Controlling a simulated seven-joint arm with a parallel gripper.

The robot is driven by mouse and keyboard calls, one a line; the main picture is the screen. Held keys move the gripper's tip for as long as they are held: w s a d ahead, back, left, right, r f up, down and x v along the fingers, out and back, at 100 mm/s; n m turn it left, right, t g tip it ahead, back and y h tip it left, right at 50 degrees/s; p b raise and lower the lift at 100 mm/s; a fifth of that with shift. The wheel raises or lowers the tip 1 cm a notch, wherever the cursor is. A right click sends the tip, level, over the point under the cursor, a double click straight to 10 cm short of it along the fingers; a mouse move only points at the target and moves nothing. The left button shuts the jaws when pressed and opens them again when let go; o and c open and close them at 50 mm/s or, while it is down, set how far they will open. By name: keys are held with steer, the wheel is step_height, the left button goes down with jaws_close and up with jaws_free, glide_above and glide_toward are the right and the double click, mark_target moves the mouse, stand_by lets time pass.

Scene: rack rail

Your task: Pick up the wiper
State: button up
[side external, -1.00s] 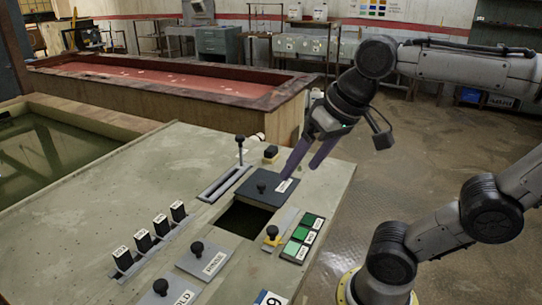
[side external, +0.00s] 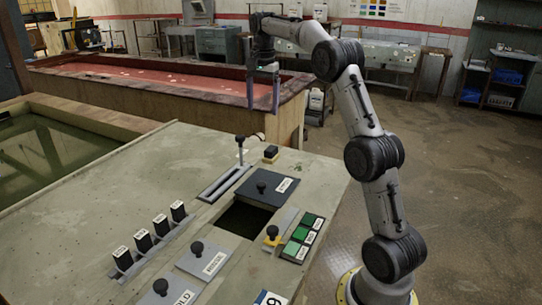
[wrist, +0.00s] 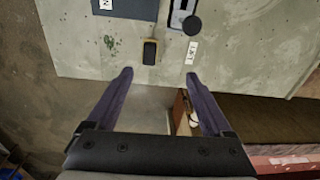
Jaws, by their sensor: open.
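I cannot say for sure which thing is the wiper. A small black block on a yellow base (side external: 271,152) stands near the far edge of the panel; it also shows in the wrist view (wrist: 149,52), ahead of the fingertips. A yellow piece with a black knob (side external: 272,234) lies beside the square opening. My gripper (side external: 263,108) hangs fingers down, high above the panel's far edge. In the wrist view my gripper (wrist: 159,75) has its purple fingers wide apart with nothing between them.
The panel (side external: 150,195) carries a slotted lever (side external: 239,149), a dark lid (side external: 266,188) by a square opening (side external: 240,219), black switches (side external: 143,241), green buttons (side external: 302,234) and knobbed plates (side external: 208,259). A long red-topped trough (side external: 160,83) lies behind. The panel's left part is bare.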

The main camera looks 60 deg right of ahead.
step_height(320, 180, down, 3)
steer(key=d, duration=0.2)
glide_above(271, 148)
steer(key=shift+m+g, duration=0.3)
steer(key=f, duration=0.7)
steer(key=shift+w+a+f, duration=0.15)
steer(key=shift+w+f, duration=0.1)
steer(key=shift+f, duration=0.05)
steer(key=shift+s+f, duration=0.15)
steer(key=shift+f, duration=1.3)
steer(key=shift+s+f, duration=0.1)
steer(key=shift+f, duration=1.35)
steer(key=shift+c, duration=0.2)
jaws_close()
